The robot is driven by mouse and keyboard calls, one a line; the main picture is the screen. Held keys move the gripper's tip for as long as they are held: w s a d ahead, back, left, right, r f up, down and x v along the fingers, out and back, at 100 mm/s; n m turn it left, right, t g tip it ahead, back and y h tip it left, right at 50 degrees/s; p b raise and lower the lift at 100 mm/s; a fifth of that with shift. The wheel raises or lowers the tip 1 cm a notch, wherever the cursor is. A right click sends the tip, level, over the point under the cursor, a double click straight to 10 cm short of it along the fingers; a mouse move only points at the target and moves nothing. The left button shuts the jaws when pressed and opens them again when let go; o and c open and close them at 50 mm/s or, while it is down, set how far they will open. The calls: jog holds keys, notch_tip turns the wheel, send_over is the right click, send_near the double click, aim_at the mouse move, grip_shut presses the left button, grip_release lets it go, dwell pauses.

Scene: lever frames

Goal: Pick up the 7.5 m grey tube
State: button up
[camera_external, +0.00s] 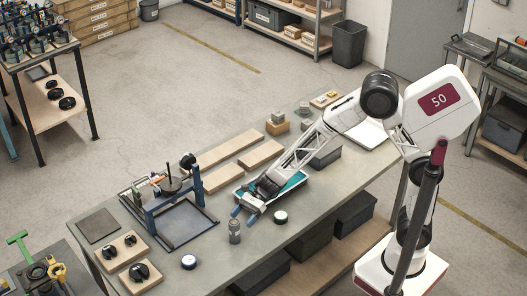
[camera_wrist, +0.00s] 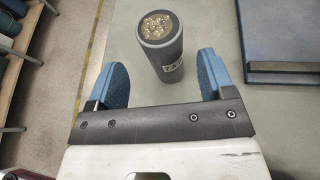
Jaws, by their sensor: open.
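The grey tube (camera_external: 235,232) stands upright on the workbench near its front edge. In the wrist view the tube (camera_wrist: 166,57) shows a speckled, gold-toned top and a pale label on its side, only partly readable. My gripper (camera_external: 243,212) is open and empty, just behind the tube in the external view. In the wrist view its two blue fingers lie left and right of the tube's lower part, and the tube stands ahead of the gap between them. I cannot tell whether the fingers touch it.
A teal-lined tray (camera_external: 296,181) lies under my forearm. A blue-posted frame (camera_external: 150,222) stands to the left. Wooden boards (camera_external: 230,149) lie behind.

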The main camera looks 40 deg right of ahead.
aim_at(234, 227)
jog(key=shift+a, duration=0.15)
jog(key=shift+x, duration=2.45)
jog(key=shift+w, duration=0.1)
jog(key=shift+c, duration=0.2)
jog(key=shift+r, duration=0.1)
jog(key=c, duration=1.1)
jog(key=shift+r, duration=0.1)
